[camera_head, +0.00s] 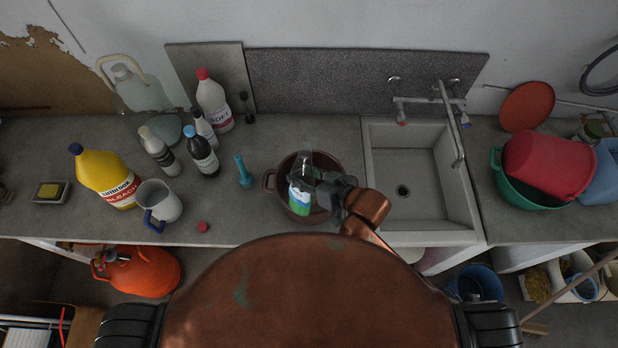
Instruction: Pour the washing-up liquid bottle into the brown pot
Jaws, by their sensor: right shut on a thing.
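The brown pot (270,182) stands on the counter left of the sink. The washing-up liquid bottle (300,190), clear with a green and blue label, shows over the pot's opening. My right gripper (326,192) is shut on the bottle from the right side, at the pot's right part. The gripper hides part of the bottle and of the pot's right rim. I cannot tell how far the bottle tilts or whether liquid leaves it. My left gripper is not in view.
Left of the pot stand a teal bottle (243,170), several other bottles, a grey mug (160,203), a yellow bleach bottle (103,177) and a glass demijohn (143,95). A red cap (203,227) lies near the front edge. The sink (412,175) with its tap is right.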

